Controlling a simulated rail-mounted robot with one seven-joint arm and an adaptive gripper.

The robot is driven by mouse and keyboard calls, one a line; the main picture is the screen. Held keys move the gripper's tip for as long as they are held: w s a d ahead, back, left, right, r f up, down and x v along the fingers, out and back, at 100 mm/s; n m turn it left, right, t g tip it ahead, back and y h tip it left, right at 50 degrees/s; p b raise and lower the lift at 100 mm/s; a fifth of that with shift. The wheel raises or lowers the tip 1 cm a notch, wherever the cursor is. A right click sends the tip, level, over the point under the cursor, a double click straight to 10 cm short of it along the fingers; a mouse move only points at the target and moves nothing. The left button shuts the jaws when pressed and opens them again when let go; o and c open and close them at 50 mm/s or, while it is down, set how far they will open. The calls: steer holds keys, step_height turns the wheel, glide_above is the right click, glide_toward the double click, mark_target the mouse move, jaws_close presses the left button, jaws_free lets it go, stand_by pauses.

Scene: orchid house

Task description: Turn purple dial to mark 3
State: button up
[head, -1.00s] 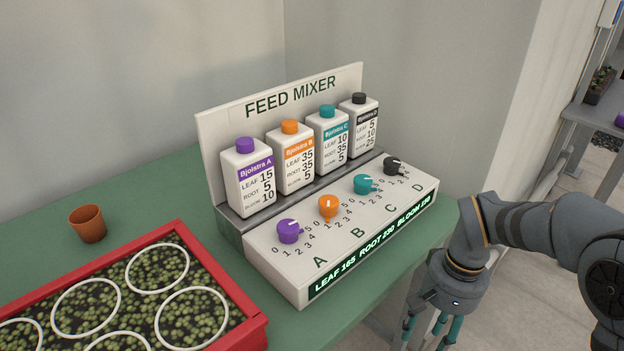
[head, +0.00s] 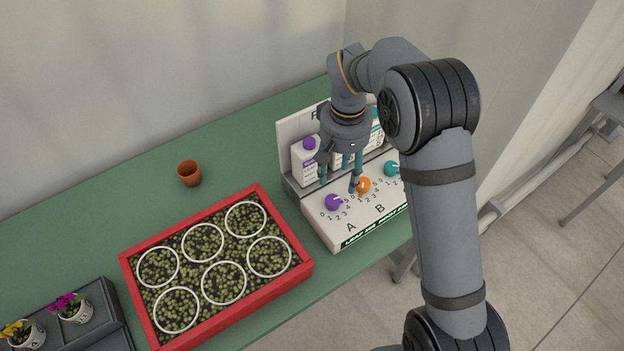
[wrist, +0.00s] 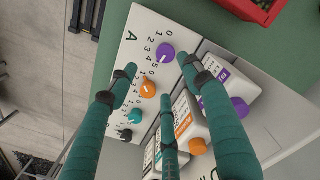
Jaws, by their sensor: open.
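The purple dial (head: 332,202) is the leftmost knob on the white feed mixer panel, above letter A, with numbers around it. In the head view its pointer tab sticks out to the right. In the wrist view the purple dial (wrist: 165,53) has its white line towards the 4 and 5 side; the exact mark is hard to read. My gripper (head: 341,178) is open and empty, with teal fingers pointing down over the panel around the purple and orange dials. In the wrist view my gripper (wrist: 160,84) has its fingers spread, with the purple dial beyond them, apparently untouched.
The orange dial (head: 362,185) and teal dial (head: 391,168) stand close to the right. Behind the dials stand bottles, with the purple-capped bottle (head: 306,158) nearest my fingers. A red tray (head: 290,277) of plants lies in front-left. A clay pot (head: 189,173) stands on the green table.

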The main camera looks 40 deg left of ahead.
mark_target(333, 199)
steer(key=shift+n, duration=0.4)
steer(key=f, duration=0.3)
steer(key=f+p, duration=0.1)
steer(key=f, duration=0.2)
steer(key=a+f+p, duration=0.1)
steer(key=f, duration=0.3)
steer(key=shift+s, duration=0.25)
steer(key=shift+c, duration=0.4)
steer(key=c, duration=1.1)
